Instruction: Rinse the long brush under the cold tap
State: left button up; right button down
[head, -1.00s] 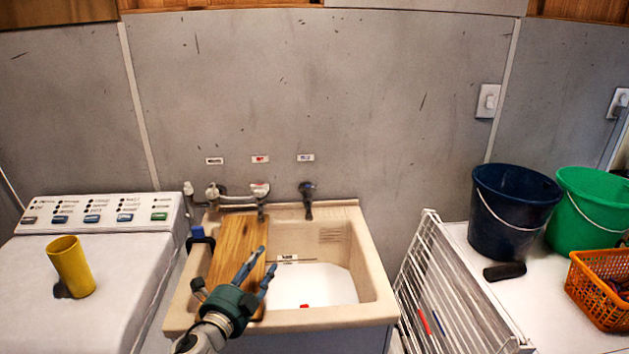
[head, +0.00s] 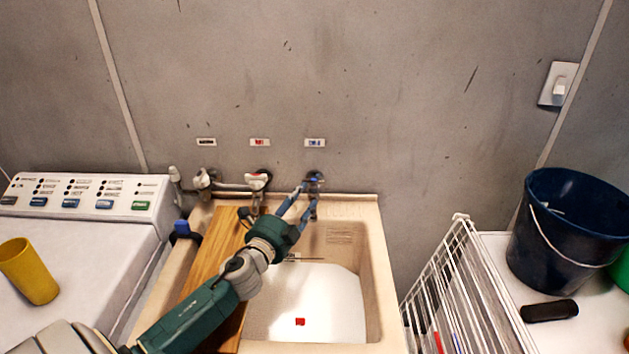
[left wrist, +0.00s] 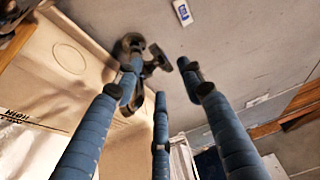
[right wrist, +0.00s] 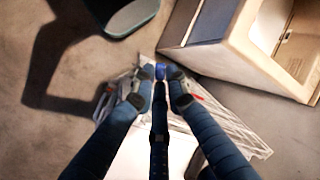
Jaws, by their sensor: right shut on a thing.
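The cold tap (head: 314,184) is on the wall under the blue-marked label, above the sink (head: 374,270). My left gripper (head: 305,200) is at this tap. In the left wrist view its fingers are apart, with the dark tap (left wrist: 133,48) just beyond the fingertips; I cannot tell whether they touch it. My right gripper (right wrist: 155,86) shows only in its wrist view. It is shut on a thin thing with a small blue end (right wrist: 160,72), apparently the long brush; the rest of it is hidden.
A wooden board (head: 205,270) lies across the sink's left side. A white wire rack (head: 455,280) stands right of the sink. A navy bucket (head: 560,235) and a dark block (head: 549,311) are further right. A yellow cup (head: 28,272) stands on the washer at left.

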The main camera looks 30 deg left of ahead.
aim_at(314, 184)
pick_arm(q)
jog(key=w, duration=0.5)
jog(key=w+a, duration=0.1)
jog(key=w, duration=0.2)
jog(key=shift+w+a+f+p, duration=0.1)
jog(key=shift+w+p, duration=0.05)
jog(key=shift+p, duration=0.15)
